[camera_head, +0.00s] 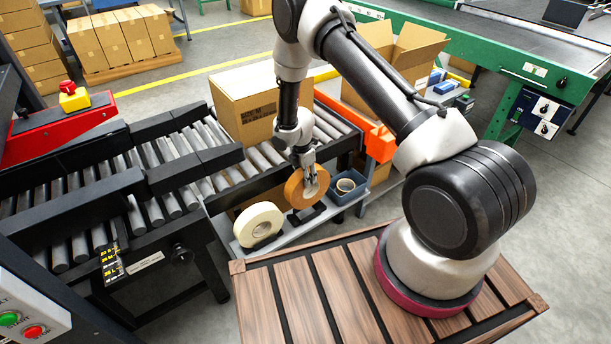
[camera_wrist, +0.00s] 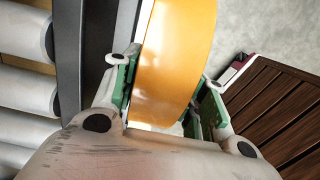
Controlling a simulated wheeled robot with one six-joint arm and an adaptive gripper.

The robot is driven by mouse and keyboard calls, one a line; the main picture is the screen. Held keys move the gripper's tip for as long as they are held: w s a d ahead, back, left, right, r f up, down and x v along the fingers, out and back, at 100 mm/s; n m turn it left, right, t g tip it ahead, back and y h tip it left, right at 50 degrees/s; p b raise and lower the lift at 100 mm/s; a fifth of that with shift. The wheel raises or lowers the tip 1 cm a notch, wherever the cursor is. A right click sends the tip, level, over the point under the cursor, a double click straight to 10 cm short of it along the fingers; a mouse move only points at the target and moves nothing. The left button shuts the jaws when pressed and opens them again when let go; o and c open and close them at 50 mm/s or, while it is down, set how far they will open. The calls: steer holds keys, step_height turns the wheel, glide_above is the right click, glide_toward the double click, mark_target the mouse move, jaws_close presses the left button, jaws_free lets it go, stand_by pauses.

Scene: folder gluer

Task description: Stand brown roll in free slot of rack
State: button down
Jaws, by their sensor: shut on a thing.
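The brown roll (camera_head: 293,192) is upright on edge, gripped by my gripper (camera_head: 311,181). In the wrist view, the roll (camera_wrist: 172,65) shows orange-brown between the green pads of my gripper (camera_wrist: 163,100). A dark rack piece (camera_head: 318,212) shows just under the roll, on a grey shelf beside the conveyor. A cream roll (camera_head: 257,224) stands upright to the left of the brown roll. I cannot tell whether the brown roll touches the rack, and its slots are mostly hidden.
A blue-grey bin (camera_head: 357,193) with a small roll inside stands close right of the brown roll. The roller conveyor (camera_head: 190,165) with a closed carton (camera_head: 243,103) lies behind. An orange part (camera_head: 379,141) and an open carton (camera_head: 416,50) are farther right.

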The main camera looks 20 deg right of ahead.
mark_target(306, 194)
steer(key=shift+a+f, duration=0.15)
steer(key=shift+f, duration=0.15)
steer(key=shift+f, duration=1.8)
steer(key=shift+f, duration=0.15)
steer(key=shift+f, duration=1.25)
steer(key=c, duration=0.7)
jaws_free()
steer(key=shift+f, duration=0.1)
